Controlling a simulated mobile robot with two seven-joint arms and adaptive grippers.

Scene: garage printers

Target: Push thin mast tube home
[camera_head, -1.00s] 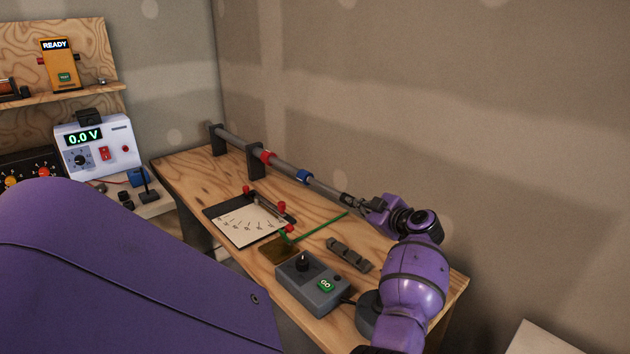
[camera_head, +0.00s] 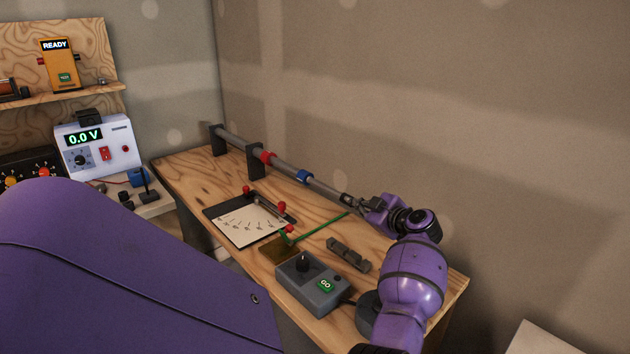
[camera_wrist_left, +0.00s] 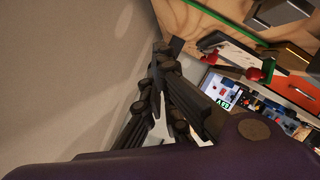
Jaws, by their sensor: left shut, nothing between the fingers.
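The mast (camera_head: 230,139) is a long grey tube lying level in two dark upright holders along the back of the wooden bench. It has a red collar (camera_head: 266,157) and a blue collar (camera_head: 304,177). Its thin tube section (camera_head: 327,190) points right, towards my left gripper (camera_head: 348,200). My left gripper is shut and empty, with its fingertips at the tube's near end. I cannot tell whether they touch it. In the left wrist view the closed dark fingers (camera_wrist_left: 160,52) show, but I cannot make out the tube there. My right gripper is not in view.
On the bench are a dial meter (camera_head: 246,225) with red terminals, a green rod (camera_head: 322,228), a small grey bracket (camera_head: 349,254) and a grey control box (camera_head: 311,286) with a GO button. The wall stands close behind the mast.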

